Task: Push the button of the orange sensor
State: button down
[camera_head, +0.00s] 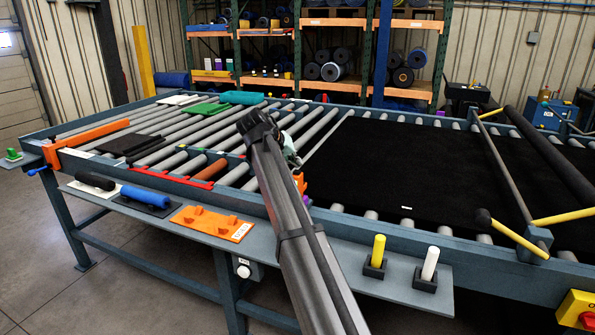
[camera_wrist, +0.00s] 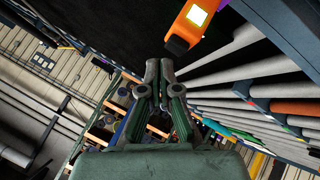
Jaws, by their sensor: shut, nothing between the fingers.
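The orange sensor (camera_wrist: 180,27) shows at the top of the wrist view. It has an orange body, a bright white square with a yellowish edge, and a dark end toward my gripper. I cannot make out its button. In the head view a small bit of orange (camera_head: 301,183), likely the same sensor, shows just right of my arm, mostly hidden. My gripper (camera_wrist: 159,66) is shut and empty, its fingertips just below and left of the sensor's dark end, seemingly apart from it. In the head view my gripper is largely hidden behind my arm; a pale greenish part (camera_head: 291,152) shows.
A roller table carries a black belt (camera_head: 400,170) on the right and bare rollers on the left. A front shelf (camera_head: 330,228) holds an orange plate (camera_head: 212,222), a yellow peg (camera_head: 378,250) and a white peg (camera_head: 430,263). A slanted bar (camera_head: 505,172) crosses the belt.

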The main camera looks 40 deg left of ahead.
aim_at(295, 171)
jog(key=shift+r+p, duration=1.15)
jog(key=shift+r, duration=1.85)
